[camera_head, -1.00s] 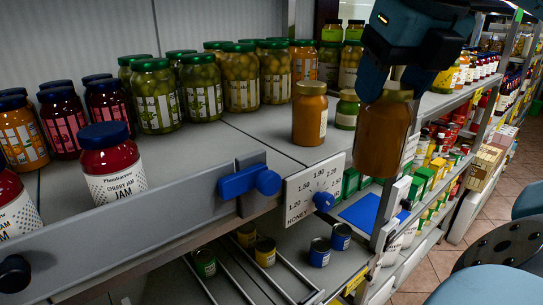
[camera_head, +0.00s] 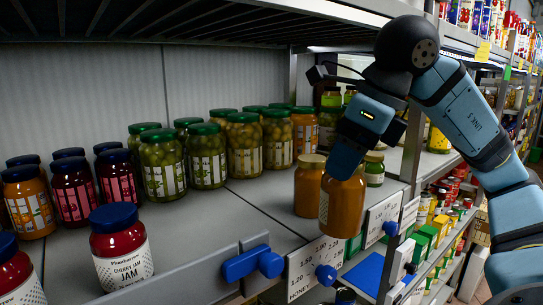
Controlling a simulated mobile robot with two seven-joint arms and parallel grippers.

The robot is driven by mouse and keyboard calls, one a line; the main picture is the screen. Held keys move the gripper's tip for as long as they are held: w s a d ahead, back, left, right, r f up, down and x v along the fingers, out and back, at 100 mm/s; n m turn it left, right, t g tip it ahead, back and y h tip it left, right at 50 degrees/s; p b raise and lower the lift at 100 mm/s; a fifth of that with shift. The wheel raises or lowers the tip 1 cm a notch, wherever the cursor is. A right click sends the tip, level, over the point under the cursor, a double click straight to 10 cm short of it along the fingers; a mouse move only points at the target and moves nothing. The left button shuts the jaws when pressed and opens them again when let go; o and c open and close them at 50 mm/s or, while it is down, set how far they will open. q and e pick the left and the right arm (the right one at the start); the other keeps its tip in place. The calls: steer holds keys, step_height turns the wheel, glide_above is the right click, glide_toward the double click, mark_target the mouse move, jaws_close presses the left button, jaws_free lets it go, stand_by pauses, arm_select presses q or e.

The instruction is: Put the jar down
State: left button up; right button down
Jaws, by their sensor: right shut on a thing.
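My right gripper (camera_head: 347,166) is shut on a honey jar (camera_head: 341,207), an upright amber-brown jar with a pale label, held from above. The gripper hides its lid. The jar is at the shelf's front edge, above the price tags. I cannot tell whether its base touches the shelf. A second honey jar (camera_head: 307,188) with a gold lid stands on the shelf (camera_head: 238,217) just behind and left of it; the held jar overlaps it in the picture. My left gripper is out of view.
A cherry jam jar (camera_head: 120,247) stands front left. Price tags (camera_head: 316,268) and a blue clip (camera_head: 252,263) line the front edge. Bare shelf lies left of the honey.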

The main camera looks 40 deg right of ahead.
steer(key=w+a+f+p, duration=0.1)
steer(key=w+p, duration=0.1)
steer(key=w, duration=0.4)
steer(key=w+a+f+p, duration=0.2)
steer(key=w, duration=0.4)
steer(key=shift+a+f, duration=0.25)
steer(key=shift+a, duration=0.05)
steer(key=shift+f, duration=0.15)
steer(key=shift+c, duration=1.4)
jaws_free()
